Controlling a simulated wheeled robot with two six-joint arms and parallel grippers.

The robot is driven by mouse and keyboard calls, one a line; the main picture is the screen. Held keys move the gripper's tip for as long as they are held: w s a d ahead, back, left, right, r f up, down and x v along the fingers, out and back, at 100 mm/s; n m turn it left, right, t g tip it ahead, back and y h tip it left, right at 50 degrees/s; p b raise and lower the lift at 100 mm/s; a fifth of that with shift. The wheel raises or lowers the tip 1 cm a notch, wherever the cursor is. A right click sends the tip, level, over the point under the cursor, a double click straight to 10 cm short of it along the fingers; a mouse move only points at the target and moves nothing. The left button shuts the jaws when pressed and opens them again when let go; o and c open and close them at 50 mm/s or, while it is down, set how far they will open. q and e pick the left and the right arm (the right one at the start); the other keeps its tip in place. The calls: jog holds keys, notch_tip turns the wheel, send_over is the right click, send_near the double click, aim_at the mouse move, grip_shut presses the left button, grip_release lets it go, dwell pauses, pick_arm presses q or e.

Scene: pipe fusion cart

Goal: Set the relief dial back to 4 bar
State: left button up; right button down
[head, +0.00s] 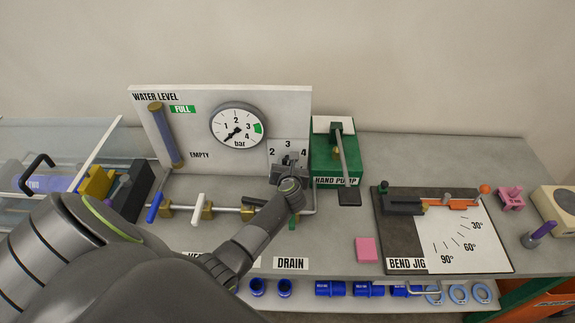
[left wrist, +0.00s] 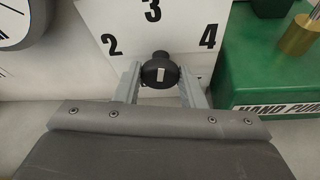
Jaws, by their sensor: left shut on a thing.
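The relief dial is a dark round knob (left wrist: 160,70) on a white plate (head: 301,149) marked 2, 3 and 4. In the left wrist view its short white mark stands upright, roughly in line with the 3; the 4 is at the right. My left gripper (left wrist: 163,80) has one grey finger on each side of the knob and is shut on it. In the head view the gripper (head: 288,172) hides most of the knob. The pressure gauge (head: 238,126) left of it has its needle pointing to the lower left. My right gripper is not in view.
The green hand pump (head: 333,163) with its lever stands just right of the dial. Valves with blue (head: 154,208) and white (head: 198,207) handles sit on the pipe below the board. A pink block (head: 366,249) and the bend jig (head: 445,232) lie further right.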

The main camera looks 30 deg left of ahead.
pick_arm(q)
jog(key=m+y, duration=0.1)
jog(key=m, duration=0.1)
jog(key=m+y+b, duration=0.1)
jog(key=m, duration=0.1)
jog(key=m+y+b, duration=0.1)
jog(key=m+y, duration=0.1)
jog(key=shift+d+f+m+g, duration=0.2)
jog(key=shift+f+m+g, duration=0.1)
jog(key=shift+g, duration=0.1)
dwell(0.7)
jog(key=o, duration=1)
jog(key=shift+r, duration=0.1)
jog(key=shift+w, duration=0.1)
jog(key=shift+r, duration=0.1)
